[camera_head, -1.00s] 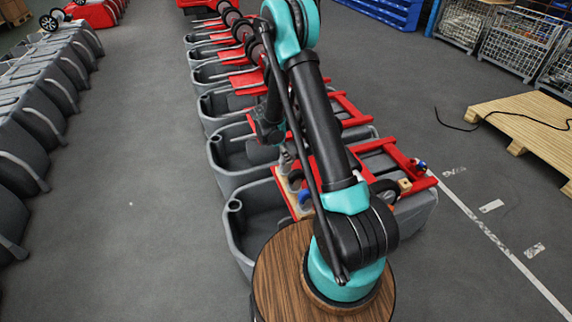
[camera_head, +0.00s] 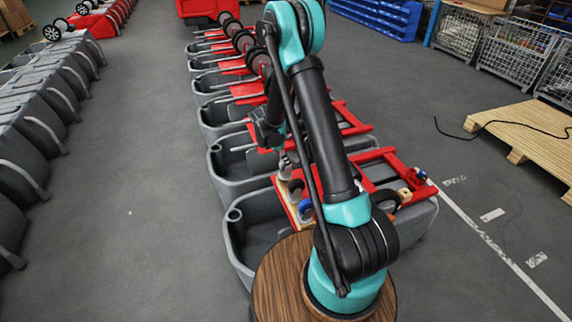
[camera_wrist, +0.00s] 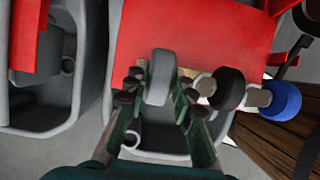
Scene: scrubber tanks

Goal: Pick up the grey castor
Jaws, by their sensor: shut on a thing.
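The grey castor (camera_wrist: 158,78) is between the two fingers of my gripper (camera_wrist: 156,92) in the wrist view, with a finger on each side of it. My gripper is shut on it, over a red panel (camera_wrist: 205,35). Whether the castor still touches what is under it cannot be told. In the head view my gripper (camera_head: 268,133) is at the left of my arm, above the near tanks, partly hidden and small. A black castor (camera_wrist: 226,88) and a blue castor (camera_wrist: 281,101) sit to the right of the grey one in the wrist view.
Grey tanks (camera_head: 238,240) with red frames (camera_head: 385,168) stand in a row under my arm. Another tank row (camera_head: 45,110) is at the left, with clear floor (camera_head: 130,200) between. A wooden pallet (camera_head: 530,130) lies at the right.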

